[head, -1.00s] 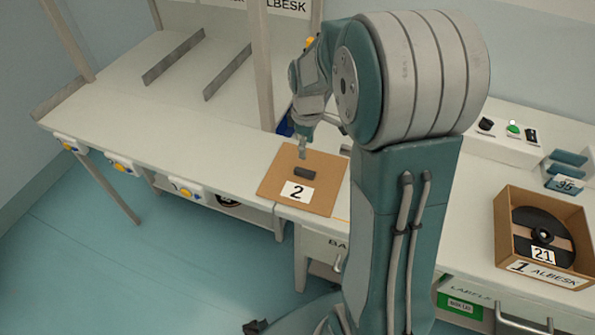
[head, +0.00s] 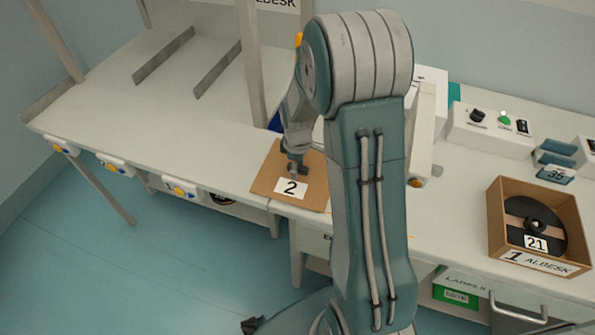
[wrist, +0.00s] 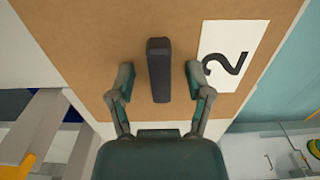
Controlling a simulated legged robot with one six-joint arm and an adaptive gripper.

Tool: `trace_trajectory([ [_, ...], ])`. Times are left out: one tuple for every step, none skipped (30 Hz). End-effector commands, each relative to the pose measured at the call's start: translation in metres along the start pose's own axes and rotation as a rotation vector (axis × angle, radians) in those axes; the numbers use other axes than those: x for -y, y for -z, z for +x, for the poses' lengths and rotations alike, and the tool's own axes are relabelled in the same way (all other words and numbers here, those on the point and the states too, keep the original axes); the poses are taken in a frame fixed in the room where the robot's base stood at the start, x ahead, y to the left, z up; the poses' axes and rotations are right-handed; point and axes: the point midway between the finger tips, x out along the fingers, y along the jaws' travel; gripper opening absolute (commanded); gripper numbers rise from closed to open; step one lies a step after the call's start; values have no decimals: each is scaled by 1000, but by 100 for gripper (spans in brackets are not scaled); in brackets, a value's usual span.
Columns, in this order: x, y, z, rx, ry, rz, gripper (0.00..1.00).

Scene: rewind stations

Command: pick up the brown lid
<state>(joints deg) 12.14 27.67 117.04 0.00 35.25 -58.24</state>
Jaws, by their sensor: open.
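The brown lid (head: 315,192) lies flat on the white bench in the head view, with a white label reading "2". It also shows in the wrist view (wrist: 80,45). A dark bar-shaped handle (wrist: 158,70) stands on the lid, and in the head view the gripper largely hides it. My gripper (head: 296,168) is just above the lid. In the wrist view my gripper (wrist: 159,78) is open, with one finger on each side of the handle and a gap on both sides.
A brown box (head: 495,225) marked "1 ALBESK" holds a dark reel (head: 520,210) labelled 21, at the right. A control box (head: 490,130) with knobs stands behind it. The bench (head: 150,125) is clear left of the lid. Upright posts rise at the back.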

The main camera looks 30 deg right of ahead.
Motion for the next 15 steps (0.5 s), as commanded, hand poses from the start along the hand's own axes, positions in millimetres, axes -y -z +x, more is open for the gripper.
trace_trajectory([
  [0, 0, 0, 0, 0, 0, 66],
  [0, 0, 0, 0, 0, 0, 66],
  [0, 0, 0, 0, 0, 0, 66],
  [0, 0, 0, 0, 0, 0, 66],
  [0, 0, 0, 0, 0, 0, 61],
  [0, 0, 0, 0, 0, 0, 43],
  [0, 0, 0, 0, 0, 0, 30],
  [0, 0, 0, 0, 0, 0, 17],
  [0, 0, 0, 0, 0, 0, 0],
  [0, 0, 0, 1, 1, 0, 0],
  [0, 0, 0, 1, 1, 0, 0],
  [0, 0, 1, 1, 2, 0, 0],
  [0, 0, 1, 1, 2, 0, 0],
  [0, 0, 1, 2, 3, 0, 0],
  [1, 0, 1, 2, 3, 0, 0],
])
